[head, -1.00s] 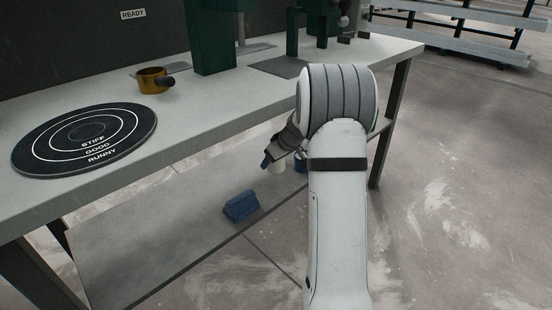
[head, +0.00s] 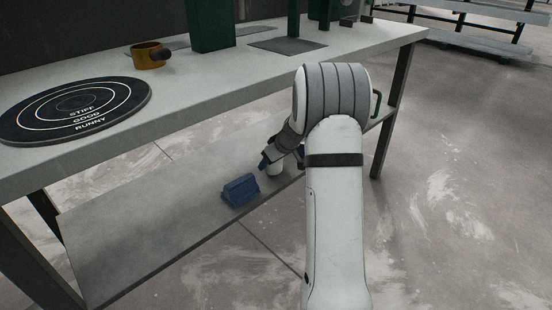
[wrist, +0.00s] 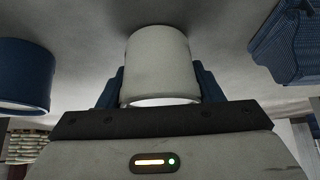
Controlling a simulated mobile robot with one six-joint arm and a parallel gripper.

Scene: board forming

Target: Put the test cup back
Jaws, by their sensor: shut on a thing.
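The white test cup (wrist: 158,65) stands between the blue fingers of my gripper (wrist: 158,88) in the wrist view, which shows the lower shelf (wrist: 215,35) behind it. My gripper is shut on the cup. In the head view the cup (head: 275,169) shows as a small pale shape beside my gripper (head: 269,161), low over the lower shelf (head: 150,220), partly hidden by my arm. Whether the cup touches the shelf I cannot tell.
A blue block-like object (head: 240,190) lies on the shelf close left of the cup. A blue round container (wrist: 25,75) is on the cup's other side. The bench top (head: 215,95) above carries a round target board (head: 75,108) and a brass pan (head: 146,55).

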